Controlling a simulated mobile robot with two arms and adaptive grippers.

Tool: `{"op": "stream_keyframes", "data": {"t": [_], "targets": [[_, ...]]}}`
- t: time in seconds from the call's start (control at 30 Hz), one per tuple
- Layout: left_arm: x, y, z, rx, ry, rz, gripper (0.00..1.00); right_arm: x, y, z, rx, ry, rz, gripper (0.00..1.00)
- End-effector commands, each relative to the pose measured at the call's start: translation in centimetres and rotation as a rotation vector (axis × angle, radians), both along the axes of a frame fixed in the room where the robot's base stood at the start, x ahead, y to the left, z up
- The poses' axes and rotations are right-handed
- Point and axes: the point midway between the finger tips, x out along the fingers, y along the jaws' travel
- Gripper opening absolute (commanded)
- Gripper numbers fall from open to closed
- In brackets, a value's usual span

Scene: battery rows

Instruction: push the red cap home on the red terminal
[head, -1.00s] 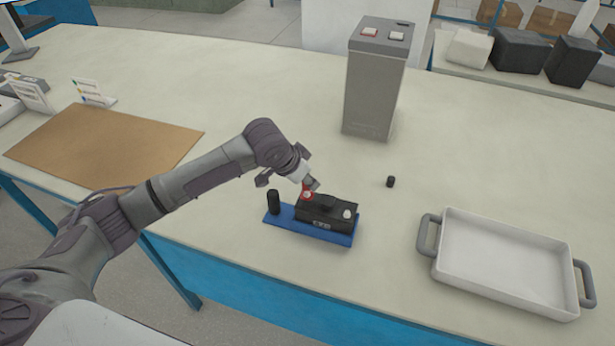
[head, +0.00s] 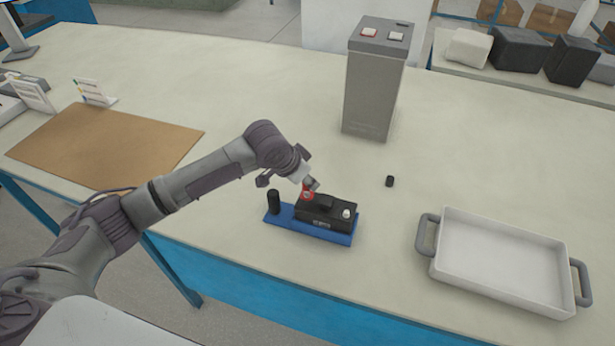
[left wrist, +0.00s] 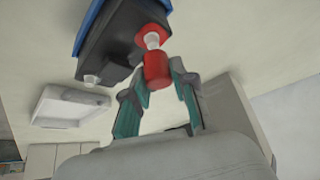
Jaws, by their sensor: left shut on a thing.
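A black battery (head: 325,211) sits on a blue base (head: 310,227) on the table. The red cap (left wrist: 157,70) is between the fingers of my left gripper (left wrist: 160,82), which is shut on it. In the left wrist view the red terminal (left wrist: 152,38) shows a pale post on a red ring, right at the cap's end. The cap lines up roughly with the post; I cannot tell how far it is on. In the head view my left gripper (head: 309,188) is over the battery's left end and partly hides the cap. A pale terminal (head: 346,213) stands bare at the other end. My right gripper is not in view.
A small black cap (head: 390,181) lies on the table behind the battery. A black cylinder (head: 273,201) stands on the base's left end. A white tray (head: 437,262) is at right, a grey box (head: 372,95) behind, a brown mat (head: 105,145) at left.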

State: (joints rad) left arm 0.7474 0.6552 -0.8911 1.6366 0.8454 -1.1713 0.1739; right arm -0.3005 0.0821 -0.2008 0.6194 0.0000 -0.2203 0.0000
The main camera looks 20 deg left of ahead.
Motion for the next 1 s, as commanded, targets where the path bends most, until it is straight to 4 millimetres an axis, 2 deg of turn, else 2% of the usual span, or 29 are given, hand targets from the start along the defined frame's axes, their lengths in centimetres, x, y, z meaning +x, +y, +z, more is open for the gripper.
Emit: {"op": "stream_keyframes", "data": {"t": [0.57, 1.0], "targets": [[0.0, 0.0, 0.0, 0.000, 0.000, 0.000, 0.08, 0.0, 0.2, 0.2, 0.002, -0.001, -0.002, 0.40], [0.1, 0.0, -1.0, -0.001, -0.001, 0.000, 0.08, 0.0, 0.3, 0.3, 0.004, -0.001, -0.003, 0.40]]}}
